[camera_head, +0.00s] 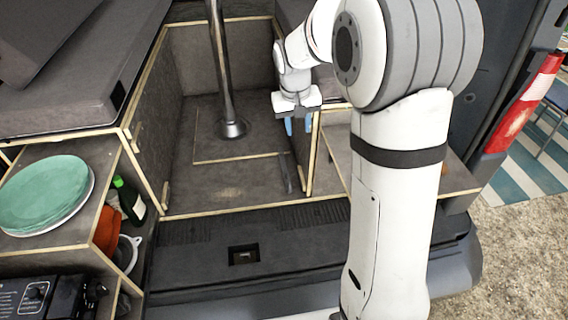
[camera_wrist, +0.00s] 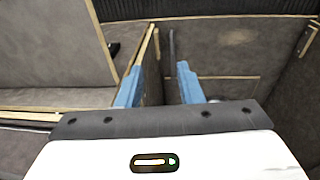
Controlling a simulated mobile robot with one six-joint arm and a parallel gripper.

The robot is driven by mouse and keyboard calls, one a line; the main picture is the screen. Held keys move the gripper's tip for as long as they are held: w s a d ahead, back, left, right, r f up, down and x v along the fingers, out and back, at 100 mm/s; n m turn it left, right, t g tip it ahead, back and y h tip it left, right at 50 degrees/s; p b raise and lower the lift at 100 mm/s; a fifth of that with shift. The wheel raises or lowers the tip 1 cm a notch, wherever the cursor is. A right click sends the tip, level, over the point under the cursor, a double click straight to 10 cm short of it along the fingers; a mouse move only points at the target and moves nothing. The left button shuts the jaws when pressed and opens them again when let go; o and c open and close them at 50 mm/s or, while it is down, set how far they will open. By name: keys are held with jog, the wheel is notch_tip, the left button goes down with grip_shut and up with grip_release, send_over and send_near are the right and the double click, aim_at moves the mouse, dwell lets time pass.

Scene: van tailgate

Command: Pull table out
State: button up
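My gripper (camera_head: 298,125) hangs over the van's rear compartment with its two blue fingers pointing down. In the wrist view the fingers (camera_wrist: 158,86) stand apart with nothing clearly held between them. A wood-edged upright panel (camera_head: 310,160) is just below and beside the fingers; in the wrist view its pale edge (camera_wrist: 146,50) runs close to the left finger. I cannot tell whether the fingers straddle it. A dark bar (camera_head: 287,172) shows low beside this panel. A metal post (camera_head: 224,75) with a round foot stands on the compartment floor. No tabletop is clearly identifiable.
A left shelf holds green plates (camera_head: 45,192), a green bottle (camera_head: 129,200) and an orange item (camera_head: 106,229). A stove (camera_head: 45,297) is below. A grey cushion (camera_head: 75,85) lies upper left. The compartment floor (camera_head: 235,180) is mostly clear. The bumper (camera_head: 200,277) crosses the front.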

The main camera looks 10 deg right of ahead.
jog(key=w+f+b, duration=0.3)
jog(key=w+f, duration=0.5)
jog(key=f, duration=0.4)
jog(key=g+h+b, duration=0.1)
jog(key=b, duration=0.2)
send_near(289, 178)
jog(key=shift+w+d+f, duration=0.1)
jog(key=shift+d+f, duration=0.1)
jog(key=shift+f, duration=1.1)
jog(key=shift+w+d+f, duration=0.1)
jog(key=shift+d+f, duration=0.15)
jog(key=shift+f, duration=1.05)
jog(key=shift+w+d+f, duration=0.1)
jog(key=shift+d+f, duration=0.1)
jog(key=shift+f, duration=1.1)
grip_shut()
jog(key=shift+d, duration=0.1)
